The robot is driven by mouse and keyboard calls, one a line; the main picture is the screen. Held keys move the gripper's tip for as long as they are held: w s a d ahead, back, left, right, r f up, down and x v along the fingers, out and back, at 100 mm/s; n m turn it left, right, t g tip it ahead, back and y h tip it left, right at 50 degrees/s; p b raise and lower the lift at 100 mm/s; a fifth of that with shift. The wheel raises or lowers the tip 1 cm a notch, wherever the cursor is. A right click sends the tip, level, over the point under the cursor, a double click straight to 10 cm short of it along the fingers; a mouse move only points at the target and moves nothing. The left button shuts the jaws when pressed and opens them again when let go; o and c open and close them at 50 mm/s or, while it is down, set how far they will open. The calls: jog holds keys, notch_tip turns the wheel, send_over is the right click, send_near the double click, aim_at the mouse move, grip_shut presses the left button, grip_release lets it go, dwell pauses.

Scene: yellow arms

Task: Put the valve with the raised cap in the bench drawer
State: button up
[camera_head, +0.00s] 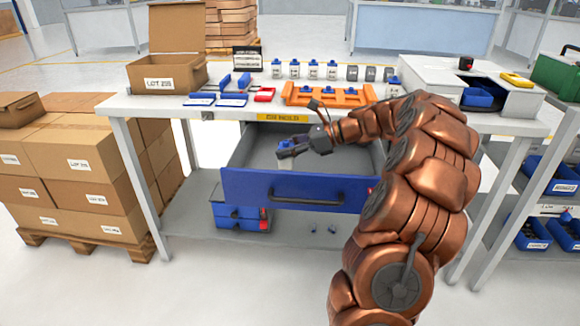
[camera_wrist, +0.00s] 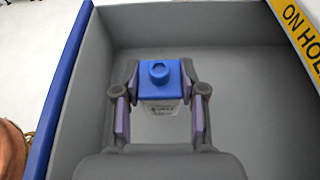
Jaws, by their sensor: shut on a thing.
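The bench drawer (camera_head: 300,187) is pulled open, with a blue front and a grey inside. My gripper (camera_head: 287,150) is over the left part of the open drawer. It is shut on a valve (camera_wrist: 160,84) with a blue top, a round raised cap and a pale labelled body. The drawer's grey interior (camera_wrist: 240,75) lies below and around the valve in the wrist view. The valve's lower end is partly hidden, and I cannot tell whether it touches the drawer floor.
On the bench top (camera_head: 150,103) stand several other valves (camera_head: 312,68), an orange rack (camera_head: 328,96) and an open carton (camera_head: 167,72). A yellow label (camera_head: 282,117) marks the bench edge above the drawer. Stacked cartons (camera_head: 80,165) stand at left. The rest of the drawer is clear.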

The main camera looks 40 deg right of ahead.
aim_at(288, 162)
jog(key=shift+f+b, duration=0.5)
jog(key=shift+f, duration=1.8)
jog(key=o, duration=1.2)
jog(key=shift+f, duration=0.1)
jog(key=shift+s+d+r, duration=0.1)
jog(key=shift+s+r, duration=0.05)
jog(key=shift+r, duration=0.1)
jog(key=p+v, duration=0.2)
jog(key=v, duration=0.9)
jog(key=shift+s+d+p, duration=0.2)
jog(key=shift+s+p, duration=0.05)
jog(key=shift+p, duration=0.05)
jog(key=shift+r, duration=0.1)
